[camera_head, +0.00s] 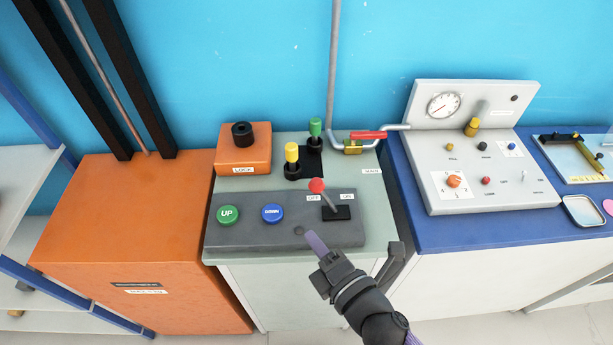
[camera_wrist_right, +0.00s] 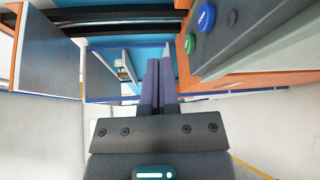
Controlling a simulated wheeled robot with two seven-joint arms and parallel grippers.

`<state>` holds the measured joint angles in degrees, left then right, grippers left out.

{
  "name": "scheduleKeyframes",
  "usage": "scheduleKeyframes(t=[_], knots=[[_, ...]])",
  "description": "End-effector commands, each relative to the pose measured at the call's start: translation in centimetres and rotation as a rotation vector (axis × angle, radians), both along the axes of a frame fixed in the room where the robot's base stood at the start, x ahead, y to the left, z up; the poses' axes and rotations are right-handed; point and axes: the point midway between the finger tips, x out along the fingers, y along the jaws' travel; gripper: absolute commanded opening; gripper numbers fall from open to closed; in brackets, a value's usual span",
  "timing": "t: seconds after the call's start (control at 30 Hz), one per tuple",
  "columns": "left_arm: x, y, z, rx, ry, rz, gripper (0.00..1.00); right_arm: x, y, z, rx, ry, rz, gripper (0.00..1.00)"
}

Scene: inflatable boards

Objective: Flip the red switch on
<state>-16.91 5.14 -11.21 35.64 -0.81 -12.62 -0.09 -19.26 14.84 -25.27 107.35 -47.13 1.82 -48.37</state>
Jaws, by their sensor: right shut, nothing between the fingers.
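The red switch (camera_head: 317,186) is a red ball on a grey lever that rises from a black slot plate (camera_head: 336,213) on the dark grey panel (camera_head: 280,234). The lever leans left, toward the OFF label (camera_head: 313,198); the ON label (camera_head: 347,197) is to its right. My right gripper (camera_head: 314,240) is shut and empty, just in front of the panel's front edge and below the switch in the head view. In the right wrist view its two fingers (camera_wrist_right: 158,82) lie together. It does not touch the lever. My left gripper is not in view.
A green UP button (camera_head: 228,215) and a blue DOWN button (camera_head: 273,213) sit left of the switch. Behind stand a yellow knob (camera_head: 292,152), a green knob (camera_head: 315,128) and a red valve handle (camera_head: 369,135). A grey gauge console (camera_head: 480,150) stands at right.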

Motion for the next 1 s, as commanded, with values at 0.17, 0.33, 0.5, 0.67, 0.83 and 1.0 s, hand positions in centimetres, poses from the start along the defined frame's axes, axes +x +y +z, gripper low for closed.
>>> scheduleKeyframes(t=[0.17, 0.33, 0.5, 0.67, 0.83, 1.0], knots=[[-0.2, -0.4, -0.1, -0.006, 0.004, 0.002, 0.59, 0.0, 0.1, 0.3, -0.006, -0.015, 0.005, 0.0], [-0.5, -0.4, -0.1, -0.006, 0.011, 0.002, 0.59, 0.1, 0.2, 0.2, -0.004, -0.012, 0.003, 0.0], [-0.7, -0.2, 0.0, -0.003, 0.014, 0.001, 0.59, 2.1, 1.3, 0.1, -0.002, -0.014, 0.004, 0.0], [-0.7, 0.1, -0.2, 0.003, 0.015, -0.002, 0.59, 5.2, 3.0, -0.3, -0.002, -0.014, 0.003, 0.0], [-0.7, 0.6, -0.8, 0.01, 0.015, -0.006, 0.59, 8.3, 4.9, -0.8, -0.001, -0.012, 0.003, 0.0], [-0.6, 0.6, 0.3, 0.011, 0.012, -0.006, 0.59, 9.2, 2.7, -0.1, -0.006, -0.01, 0.003, 0.0]])
